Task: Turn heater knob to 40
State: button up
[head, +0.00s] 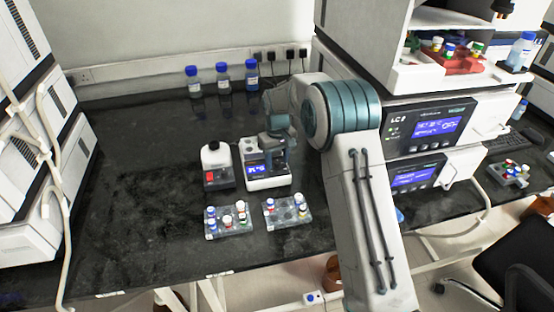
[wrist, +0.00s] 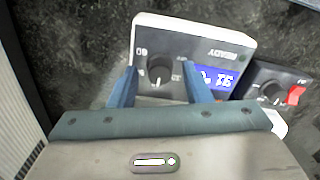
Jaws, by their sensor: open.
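The heater (head: 267,178) is a white box with a dark front panel and a lit blue display, on the black bench in the head view. In the wrist view the heater (wrist: 190,55) appears upside down, with its blue display (wrist: 215,77) and the word READY. Its round dark knob (wrist: 160,70) has a light pointer mark and printed numbers around it. My gripper (wrist: 160,78) is open, with one blue finger on each side of the knob. I cannot tell whether the fingers touch it. In the head view my gripper (head: 280,150) is over the heater and hides part of it.
A second device (head: 216,166) with a red switch stands just left of the heater. Two vial racks (head: 228,221) (head: 287,211) sit in front. Blue-capped bottles (head: 223,80) stand behind. Stacked instruments (head: 430,125) rise on the right. The bench's left part is clear.

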aim_at(277, 161)
notch_tip(277, 161, up, 14)
jog(key=shift+f, duration=0.25)
dwell(0.3)
jog(key=s+d+r+m+t, duration=0.1)
jog(key=s+d+r+m, duration=0.1)
jog(key=s+d+r, duration=0.35)
jog(key=s+d+r+m+t, duration=0.1)
jog(key=s+d+r, duration=0.2)
jog(key=s+d, duration=0.6)
jog(key=s+d+f+m, duration=0.1)
jog(key=s+d+f, duration=0.1)
jog(key=s, duration=0.8)
jog(key=s+d+f+m+p, duration=0.1)
jog(key=s+f+m, duration=0.1)
jog(key=s, duration=0.7)
jog(key=shift+s+d+f+t, duration=0.25)
jog(key=shift+s+d+t, duration=0.1)
jog(key=shift+t, duration=0.05)
